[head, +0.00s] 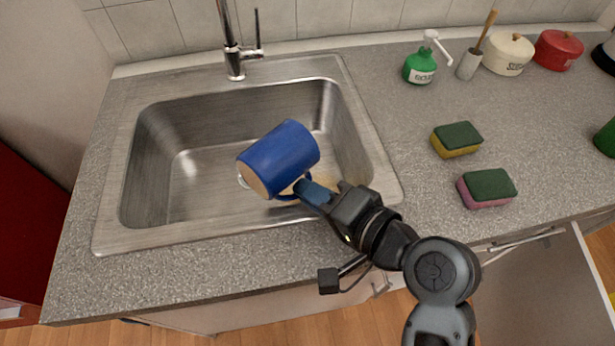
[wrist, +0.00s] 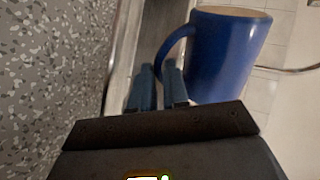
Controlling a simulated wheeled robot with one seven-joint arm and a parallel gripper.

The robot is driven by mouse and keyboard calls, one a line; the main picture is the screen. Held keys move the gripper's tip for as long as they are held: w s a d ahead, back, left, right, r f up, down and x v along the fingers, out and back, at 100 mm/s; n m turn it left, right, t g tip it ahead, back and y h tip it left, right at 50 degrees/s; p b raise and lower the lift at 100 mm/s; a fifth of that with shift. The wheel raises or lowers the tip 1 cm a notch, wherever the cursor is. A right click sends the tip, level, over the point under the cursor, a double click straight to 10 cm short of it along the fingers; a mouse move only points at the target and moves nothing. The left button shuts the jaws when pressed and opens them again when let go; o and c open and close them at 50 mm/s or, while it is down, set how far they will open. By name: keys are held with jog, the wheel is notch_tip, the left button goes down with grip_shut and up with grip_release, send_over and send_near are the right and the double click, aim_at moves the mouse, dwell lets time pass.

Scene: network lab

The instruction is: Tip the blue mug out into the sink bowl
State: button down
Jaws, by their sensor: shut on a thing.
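My gripper (head: 307,188) is shut on the mug's handle at the mug's lower right. In the wrist view the mug (wrist: 226,55) is at the upper right, and my gripper's fingers (wrist: 159,82) close on its handle. Something yellowish shows in the bowl behind my gripper, too covered to name.
A tap (head: 233,50) stands behind the bowl. On the counter to the right are two sponges, one yellow and green (head: 456,140), one pink and green (head: 487,188). A green soap bottle (head: 420,68), a brush holder (head: 468,65) and pots (head: 508,54) stand at the back.

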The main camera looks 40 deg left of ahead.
jog(key=shift+r+m+p, duration=0.3)
jog(key=shift+p, duration=0.5)
